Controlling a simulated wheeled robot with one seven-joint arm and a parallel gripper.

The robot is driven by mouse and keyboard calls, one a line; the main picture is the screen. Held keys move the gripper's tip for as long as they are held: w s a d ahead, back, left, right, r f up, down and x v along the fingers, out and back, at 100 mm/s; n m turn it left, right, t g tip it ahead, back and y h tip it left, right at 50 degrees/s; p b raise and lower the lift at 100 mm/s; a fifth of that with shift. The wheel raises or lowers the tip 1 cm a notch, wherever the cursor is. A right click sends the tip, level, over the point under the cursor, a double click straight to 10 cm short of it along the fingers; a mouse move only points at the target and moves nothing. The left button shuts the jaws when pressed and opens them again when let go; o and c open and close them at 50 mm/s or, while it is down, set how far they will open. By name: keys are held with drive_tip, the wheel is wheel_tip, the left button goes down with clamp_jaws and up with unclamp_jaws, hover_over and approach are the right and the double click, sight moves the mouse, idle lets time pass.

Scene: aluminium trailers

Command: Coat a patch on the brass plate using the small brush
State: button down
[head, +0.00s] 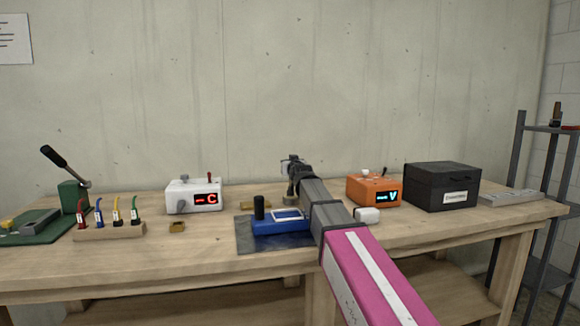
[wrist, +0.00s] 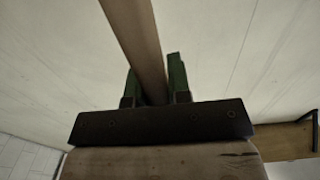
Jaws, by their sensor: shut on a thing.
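My gripper (head: 292,166) is raised over the middle of the bench, behind the blue device. In the wrist view its green fingers (wrist: 154,75) are shut on a long wooden handle, which I take to be the small brush (wrist: 136,35); its bristles are out of that view. A flat brass-coloured piece, perhaps the brass plate (head: 256,205), lies on the bench behind the blue device and partly hidden by it. A small brass-coloured block (head: 177,227) lies further left. A small round pot (head: 289,200) stands below my gripper, partly hidden by my arm.
The blue device (head: 281,227) sits on a dark mat (head: 246,240). A white box reading C (head: 180,196), a rack of coloured tools (head: 110,232) and a green press (head: 73,197) stand left. An orange box (head: 374,190) and black case (head: 440,187) stand right.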

wheel_tip(320, 180, up, 7)
idle(0.8)
drive_tip(key=shift+f, duration=0.2)
wheel_tip(320, 180, down, 7)
idle(0.8)
drive_tip(key=shift+r, duration=0.15)
